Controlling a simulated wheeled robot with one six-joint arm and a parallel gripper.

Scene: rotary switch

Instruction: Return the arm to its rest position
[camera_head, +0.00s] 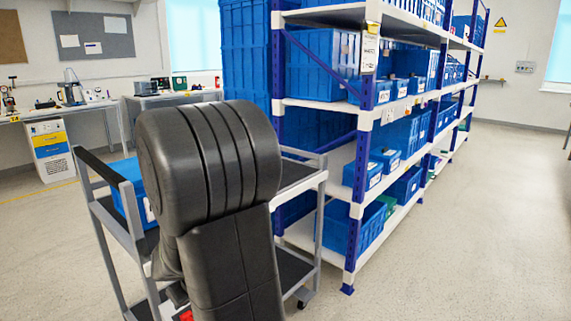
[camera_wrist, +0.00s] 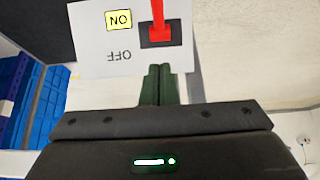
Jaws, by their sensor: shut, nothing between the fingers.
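My gripper (camera_wrist: 159,70) shows in the wrist view with its two dark fingers together and nothing between them. Just beyond the fingertips is a white panel (camera_wrist: 92,38) with a black switch plate and a red switch handle (camera_wrist: 158,22). The handle points up in the picture, and its top is cut off by the frame edge. A yellow-marked "ON" label and a plain "OFF" label show upside down on the panel. The fingers look apart from the handle, but the exact gap cannot be told. In the head view my black arm (camera_head: 212,165) fills the foreground and my gripper is not visible.
A grey cart (camera_head: 315,180) stands around my arm in the head view. Close behind it is a shelf rack (camera_head: 360,150) with blue bins. A workbench (camera_head: 110,104) is at the far left. The floor at the right (camera_head: 480,230) is clear.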

